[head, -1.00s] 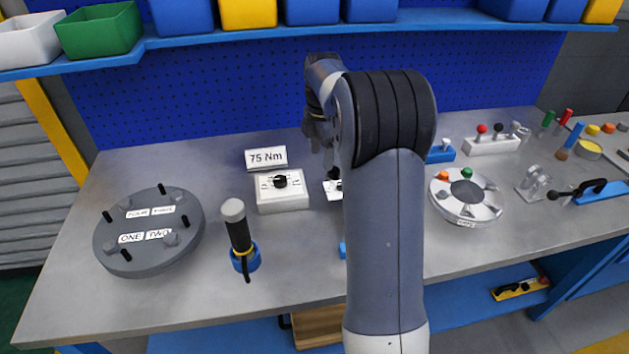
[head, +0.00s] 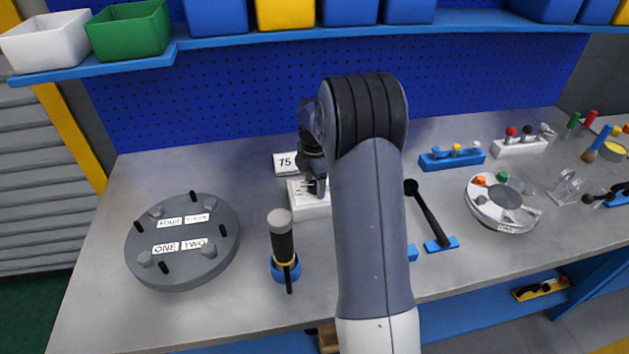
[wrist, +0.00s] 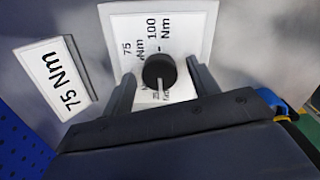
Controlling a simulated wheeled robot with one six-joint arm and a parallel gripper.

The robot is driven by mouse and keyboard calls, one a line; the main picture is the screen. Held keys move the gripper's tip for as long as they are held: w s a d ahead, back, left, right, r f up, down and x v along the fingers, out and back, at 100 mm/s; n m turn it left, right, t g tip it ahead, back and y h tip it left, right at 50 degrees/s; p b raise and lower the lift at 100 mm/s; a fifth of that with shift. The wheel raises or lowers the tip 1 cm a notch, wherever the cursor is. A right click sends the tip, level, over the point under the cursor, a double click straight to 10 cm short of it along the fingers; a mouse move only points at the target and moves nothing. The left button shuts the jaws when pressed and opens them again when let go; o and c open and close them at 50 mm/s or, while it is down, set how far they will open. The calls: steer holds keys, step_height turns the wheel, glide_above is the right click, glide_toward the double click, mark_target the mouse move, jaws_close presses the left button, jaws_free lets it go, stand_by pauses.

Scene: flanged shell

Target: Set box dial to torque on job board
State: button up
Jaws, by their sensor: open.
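The dial box (head: 312,208) is a white box on the bench, partly hidden by my arm in the head view. In the wrist view its white face (wrist: 190,25) shows 75 Nm and 100 Nm labels; lower labels are partly hidden. Its black dial (wrist: 158,69) has a white line pointing toward the bottom of the picture, away from those two labels. My gripper (wrist: 162,88) is open, with one finger on each side of the dial and gaps showing. In the head view my gripper (head: 315,186) is over the box. The job board (wrist: 57,75) reads 75 Nm and stands beside the box.
A black-handled tool (head: 283,245) stands in a blue holder in front of the box. A black lever tool (head: 428,215) and a round tray (head: 503,203) are to the right. A shelf (head: 300,36) with bins runs above.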

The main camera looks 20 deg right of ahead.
steer(key=c, duration=1)
